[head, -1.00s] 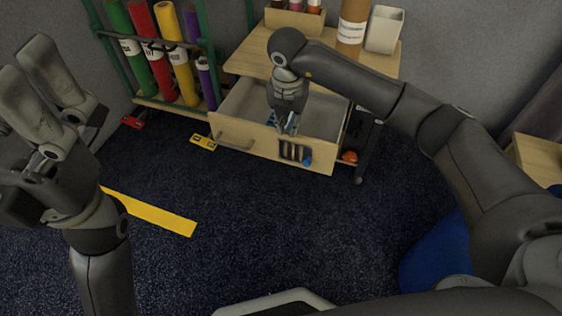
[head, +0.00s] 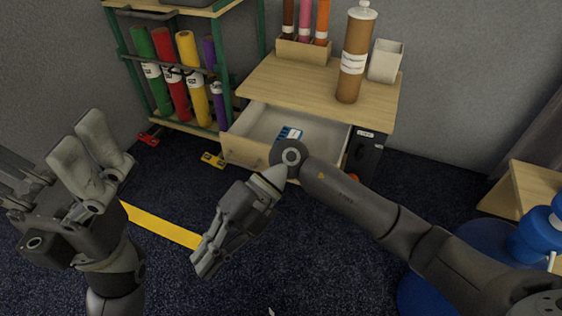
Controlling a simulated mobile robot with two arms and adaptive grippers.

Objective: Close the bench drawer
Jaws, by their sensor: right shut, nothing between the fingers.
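The bench drawer (head: 242,149) is pulled out from under the wooden bench top (head: 300,88). Its pale interior shows, with a small blue and white item (head: 289,134) lying inside. My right arm hides the right part of the drawer front. My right gripper (head: 204,264) is shut and empty, in front of the drawer, pointing down and left and apart from it. My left gripper (head: 78,135) is raised at the left of the view, far from the drawer. Its fingers are spread and nothing shows between them.
A brown canister (head: 354,60), a white cup (head: 385,60) and a rack of tubes (head: 304,50) stand on the bench. A green-framed shelf with coloured rolls (head: 170,75) stands left. A blue stool (head: 470,260) is at the right. Dark carpet with a yellow strip (head: 160,226) lies in front.

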